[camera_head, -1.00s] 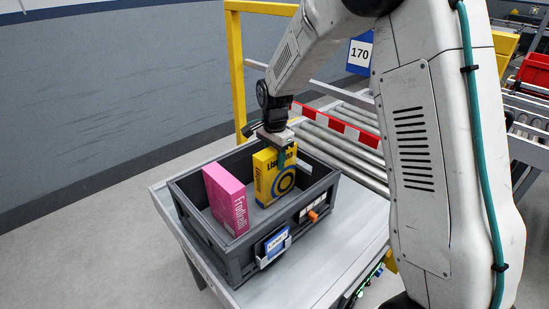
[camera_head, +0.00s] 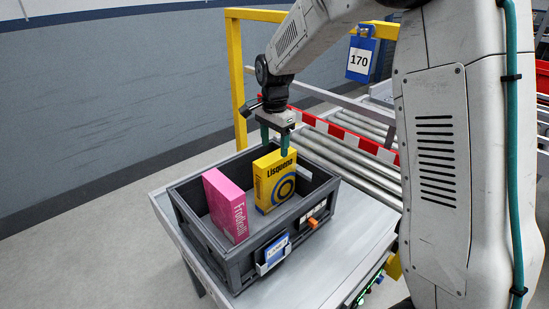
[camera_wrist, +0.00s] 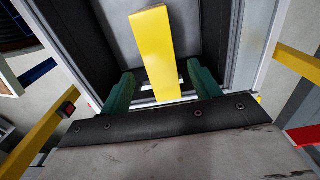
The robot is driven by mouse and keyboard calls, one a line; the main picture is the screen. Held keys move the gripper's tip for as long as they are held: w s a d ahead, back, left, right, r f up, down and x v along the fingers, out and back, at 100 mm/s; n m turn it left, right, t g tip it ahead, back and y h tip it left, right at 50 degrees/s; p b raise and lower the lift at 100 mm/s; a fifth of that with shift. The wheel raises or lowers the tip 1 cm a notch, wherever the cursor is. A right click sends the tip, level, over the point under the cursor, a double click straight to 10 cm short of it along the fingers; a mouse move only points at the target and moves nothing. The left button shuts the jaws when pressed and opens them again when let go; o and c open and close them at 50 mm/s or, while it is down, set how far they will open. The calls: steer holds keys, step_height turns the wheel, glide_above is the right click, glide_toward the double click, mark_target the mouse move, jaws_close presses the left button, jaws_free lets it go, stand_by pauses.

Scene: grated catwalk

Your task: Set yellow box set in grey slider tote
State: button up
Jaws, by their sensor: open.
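The yellow box (camera_head: 274,181), printed with a blue ring, stands upright inside the grey tote (camera_head: 222,252), towards its right side. My gripper (camera_head: 275,145) is open just above the yellow box, its green fingers near the box's top edge. In the wrist view the yellow box (camera_wrist: 153,50) lies between and beyond the two open fingers (camera_wrist: 160,92), with space on both sides. The box's far side and base are partly hidden.
A pink box (camera_head: 227,205) stands upright in the left part of the tote. The tote rests on a grey table (camera_head: 338,240). A roller conveyor (camera_head: 345,152) with a red and white striped rail and a yellow frame (camera_head: 238,80) stand behind.

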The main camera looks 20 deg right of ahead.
step_height(320, 180, up, 4)
steer(key=shift+r, duration=0.15)
steer(key=shift+s+r, duration=0.15)
steer(key=shift+s, duration=0.05)
steer(key=s+d+r+n, duration=0.1)
steer(key=s+r+n, duration=0.25)
steer(key=s, duration=0.45)
steer(key=s+d+r+n, duration=0.1)
steer(key=s+r+n, duration=0.1)
steer(key=s+r, duration=0.45)
steer(key=s+f+n, duration=0.2)
steer(key=s+n, duration=0.2)
steer(key=s, duration=0.7)
steer(key=s+d+f+n+t, duration=0.1)
steer(key=s+n, duration=0.3)
steer(key=s, duration=0.7)
steer(key=shift+f, duration=0.65)
